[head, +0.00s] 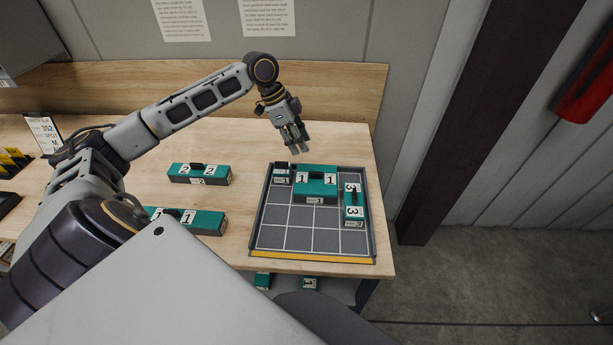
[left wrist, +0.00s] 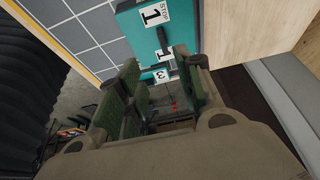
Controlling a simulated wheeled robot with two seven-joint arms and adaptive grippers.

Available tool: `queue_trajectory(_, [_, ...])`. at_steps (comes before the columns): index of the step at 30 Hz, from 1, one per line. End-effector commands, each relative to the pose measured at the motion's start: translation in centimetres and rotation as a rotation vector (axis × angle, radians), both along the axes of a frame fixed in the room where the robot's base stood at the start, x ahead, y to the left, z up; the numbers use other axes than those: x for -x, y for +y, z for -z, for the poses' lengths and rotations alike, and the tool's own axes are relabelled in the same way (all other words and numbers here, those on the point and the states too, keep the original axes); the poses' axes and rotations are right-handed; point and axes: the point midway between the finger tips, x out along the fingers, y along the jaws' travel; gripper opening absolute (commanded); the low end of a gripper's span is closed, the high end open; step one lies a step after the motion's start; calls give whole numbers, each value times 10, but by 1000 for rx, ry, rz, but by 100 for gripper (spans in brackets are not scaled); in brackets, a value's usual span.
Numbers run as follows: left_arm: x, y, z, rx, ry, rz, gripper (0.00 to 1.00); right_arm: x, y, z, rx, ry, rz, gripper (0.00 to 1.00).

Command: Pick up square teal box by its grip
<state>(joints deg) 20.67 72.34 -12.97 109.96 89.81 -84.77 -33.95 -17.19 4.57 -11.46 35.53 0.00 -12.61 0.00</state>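The square teal box (head: 316,195) stands in the back middle of a gridded tray (head: 285,237). It has white labels with a 1 on both sides of its dark grip (head: 316,177). It also shows at the top of the left wrist view (left wrist: 185,18), partly hidden by my fingers. My left gripper (head: 296,146) points down above the table behind the tray, apart from the box. Its green-padded fingers (left wrist: 160,88) are spread with nothing between them. My right gripper is not in view.
A long teal box labelled 3 (head: 354,208) stands right of the square one, a small box (head: 282,174) to its left. Two more teal boxes (head: 199,174) (head: 205,222) lie left of the tray. The tray's front cells are empty. A wooden backboard (head: 340,90) rises behind.

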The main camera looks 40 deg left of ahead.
Motion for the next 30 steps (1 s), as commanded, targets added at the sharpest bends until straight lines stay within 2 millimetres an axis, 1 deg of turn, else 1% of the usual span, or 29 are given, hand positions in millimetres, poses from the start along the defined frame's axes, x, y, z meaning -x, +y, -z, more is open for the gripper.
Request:
queue_trajectory(17, [0, -1, 2, -1, 1, 0, 36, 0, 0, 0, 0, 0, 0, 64])
queue_trajectory(23, [-3, -6, 15, 1, 0, 0, 36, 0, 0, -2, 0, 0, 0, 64])
queue_trajectory(30, [-10, -16, 43, 0, 1, 0, 36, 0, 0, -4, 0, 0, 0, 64])
